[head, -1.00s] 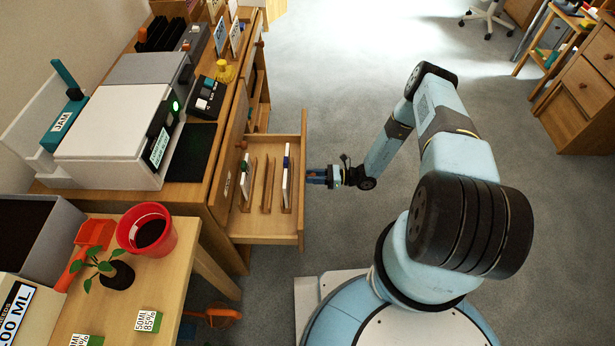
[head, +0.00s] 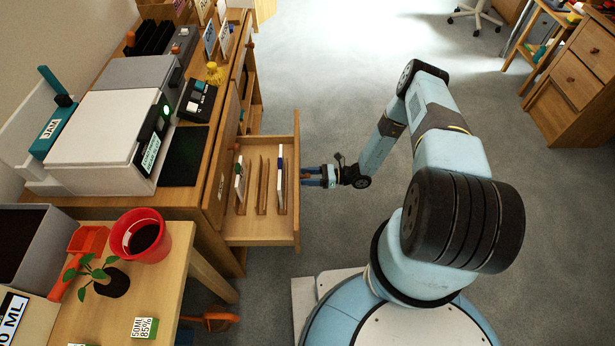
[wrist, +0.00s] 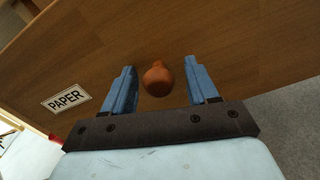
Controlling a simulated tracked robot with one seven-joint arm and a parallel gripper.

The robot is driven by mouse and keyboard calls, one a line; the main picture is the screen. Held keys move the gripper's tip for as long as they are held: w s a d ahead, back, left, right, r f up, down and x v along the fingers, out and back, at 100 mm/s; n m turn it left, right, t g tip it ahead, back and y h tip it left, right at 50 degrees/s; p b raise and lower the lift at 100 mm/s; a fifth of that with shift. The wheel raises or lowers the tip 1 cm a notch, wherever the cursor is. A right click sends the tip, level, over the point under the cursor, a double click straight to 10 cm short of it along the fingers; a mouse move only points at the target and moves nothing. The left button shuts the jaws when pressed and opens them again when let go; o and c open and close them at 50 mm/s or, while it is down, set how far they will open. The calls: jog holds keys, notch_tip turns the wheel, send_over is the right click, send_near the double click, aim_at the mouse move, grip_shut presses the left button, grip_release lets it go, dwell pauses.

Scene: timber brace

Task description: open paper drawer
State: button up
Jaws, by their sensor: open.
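The paper drawer (head: 263,229) is pulled out from the wooden desk, with upright dividers and a few thin white items inside. In the wrist view its front (wrist: 215,40) bears a PAPER label (wrist: 66,99) and a round orange-brown knob (wrist: 157,79). My gripper (wrist: 163,80) is open, with one blue finger on each side of the knob and a visible gap to each. In the head view my gripper (head: 306,176) is just outside the drawer front; the knob is hidden there.
A white printer (head: 108,137) stands on the desk (head: 150,201). A small table (head: 165,283) at front left holds a red pot (head: 140,235) and a plant (head: 105,275). Grey floor (head: 330,115) is free beyond my arm. A wooden cabinet (head: 580,85) stands far right.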

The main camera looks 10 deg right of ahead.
jog(key=s+d, duration=0.1)
jog(key=d, duration=1.2)
jog(key=shift+d, duration=0.3)
